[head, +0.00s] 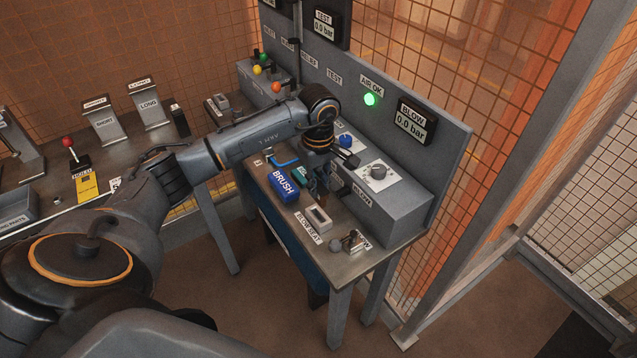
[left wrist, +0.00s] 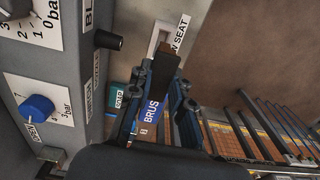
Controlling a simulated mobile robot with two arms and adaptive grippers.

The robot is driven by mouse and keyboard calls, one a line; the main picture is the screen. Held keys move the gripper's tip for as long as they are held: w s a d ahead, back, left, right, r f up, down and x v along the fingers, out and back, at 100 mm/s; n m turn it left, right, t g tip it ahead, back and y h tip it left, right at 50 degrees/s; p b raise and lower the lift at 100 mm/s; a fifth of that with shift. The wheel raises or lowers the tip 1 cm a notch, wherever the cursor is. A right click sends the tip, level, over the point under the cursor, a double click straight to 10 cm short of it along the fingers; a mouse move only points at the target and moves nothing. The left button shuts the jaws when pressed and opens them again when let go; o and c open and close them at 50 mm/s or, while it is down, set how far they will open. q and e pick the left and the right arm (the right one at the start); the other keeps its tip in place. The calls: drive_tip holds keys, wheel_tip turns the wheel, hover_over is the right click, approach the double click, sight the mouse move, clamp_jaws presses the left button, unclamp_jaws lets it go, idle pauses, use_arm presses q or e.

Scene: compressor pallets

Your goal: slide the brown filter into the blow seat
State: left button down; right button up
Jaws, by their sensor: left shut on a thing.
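My left gripper (head: 320,184) points down over the bench, behind the blow seat (head: 319,217). In the left wrist view its fingers (left wrist: 162,82) are shut on the brown filter (left wrist: 165,66), a dark brown block. The filter's far end overlaps the light frame of the blow seat (left wrist: 153,41) in this view. I cannot tell whether they touch. In the head view the blow seat is a small pale block with a dark slot, and its label lies beside it. The filter is mostly hidden there by the fingers. My right gripper is not in view.
A blue brush box (head: 283,186) stands left of the gripper. A metal valve fitting (head: 353,241) sits near the bench's front corner. The grey panel (head: 385,215) with knobs runs along the right. A green AIR OK lamp (head: 370,99) is lit, and the BLOW gauge (head: 415,122) reads 0.0 bar.

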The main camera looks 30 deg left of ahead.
sight(319, 196)
use_arm(q)
wheel_tip(319, 196, down, 4)
drive_tip(key=b, duration=0.3)
drive_tip(key=shift+f, duration=0.25)
drive_tip(key=shift+b, duration=0.35)
idle(0.4)
drive_tip(key=shift+b, duration=0.4)
idle(0.9)
drive_tip(key=shift+f+b, duration=1.85)
drive_tip(key=shift+f, duration=0.25)
drive_tip(key=c, duration=1.1)
unclamp_jaws()
drive_tip(key=shift+c, duration=0.2)
drive_tip(key=shift+r, duration=0.15)
